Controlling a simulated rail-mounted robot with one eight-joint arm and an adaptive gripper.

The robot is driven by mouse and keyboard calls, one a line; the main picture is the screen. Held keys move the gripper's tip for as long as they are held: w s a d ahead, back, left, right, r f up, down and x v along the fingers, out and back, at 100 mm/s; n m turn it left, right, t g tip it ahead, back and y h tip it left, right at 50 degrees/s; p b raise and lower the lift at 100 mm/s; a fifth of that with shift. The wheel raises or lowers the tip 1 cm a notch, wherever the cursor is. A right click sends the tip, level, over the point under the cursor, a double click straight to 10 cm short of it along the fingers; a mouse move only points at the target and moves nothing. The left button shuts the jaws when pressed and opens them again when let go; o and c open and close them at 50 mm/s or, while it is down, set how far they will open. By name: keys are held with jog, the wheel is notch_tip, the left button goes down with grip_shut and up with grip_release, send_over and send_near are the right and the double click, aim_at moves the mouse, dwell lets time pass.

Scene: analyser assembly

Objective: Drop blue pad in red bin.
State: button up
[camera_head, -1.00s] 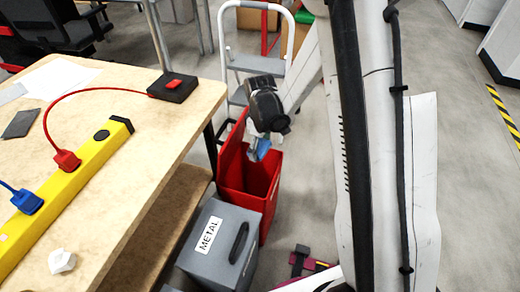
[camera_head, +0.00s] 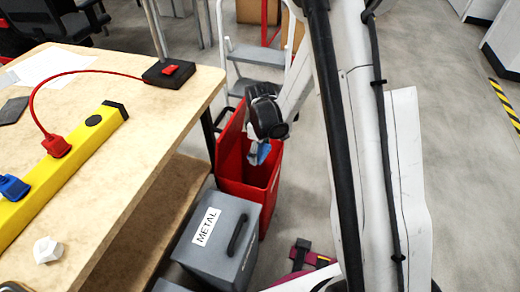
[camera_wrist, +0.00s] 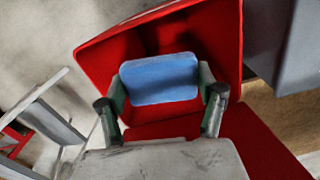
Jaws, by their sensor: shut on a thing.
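The blue pad (camera_wrist: 160,79) is held between the two fingers of my gripper (camera_wrist: 163,98) in the wrist view. In the head view the pad (camera_head: 259,153) shows as a small blue patch below my gripper (camera_head: 258,151). The red bin (camera_head: 229,162) stands on the floor beside the table. Its lid is raised and its mouth is open. In the wrist view the red bin (camera_wrist: 220,35) lies behind and around the pad. The pad appears over the bin's opening; its exact height above the rim is hard to tell.
A grey bin labelled METAL (camera_head: 215,250) stands in front of the red bin. The wooden table (camera_head: 140,130) is on the left, with a yellow bar (camera_head: 60,165) and red and blue plugs. A grey step ladder (camera_head: 255,56) stands behind the bin.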

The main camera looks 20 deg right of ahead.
jog(key=o, duration=1.2)
jog(key=shift+r, duration=0.15)
notch_tip(320, 180, up, 12)
jog(key=s+d+r+p, duration=0.3)
jog(key=d+r+p, duration=0.1)
jog(key=r, duration=0.3)
jog(key=shift+r+p, duration=0.4)
jog(key=shift+p, duration=0.3)
